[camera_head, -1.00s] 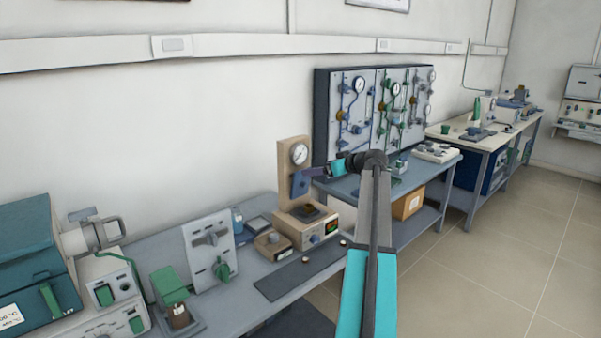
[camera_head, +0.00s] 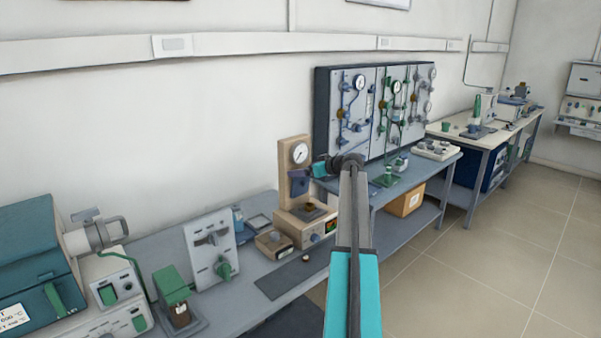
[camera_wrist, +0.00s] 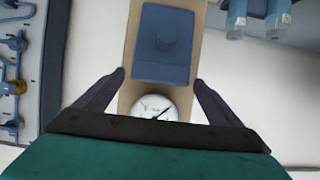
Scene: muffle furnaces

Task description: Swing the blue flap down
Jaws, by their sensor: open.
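A beige upright stand (camera_head: 286,160) with a round gauge (camera_head: 300,153) stands on the bench.
A dark-framed valve panel (camera_head: 322,110) stands to the right. A white switch panel (camera_head: 203,262) and a green-topped device (camera_head: 171,282) are left on the bench. A dark mat (camera_head: 285,279) lies in front of the stand. Floor is clear at right.

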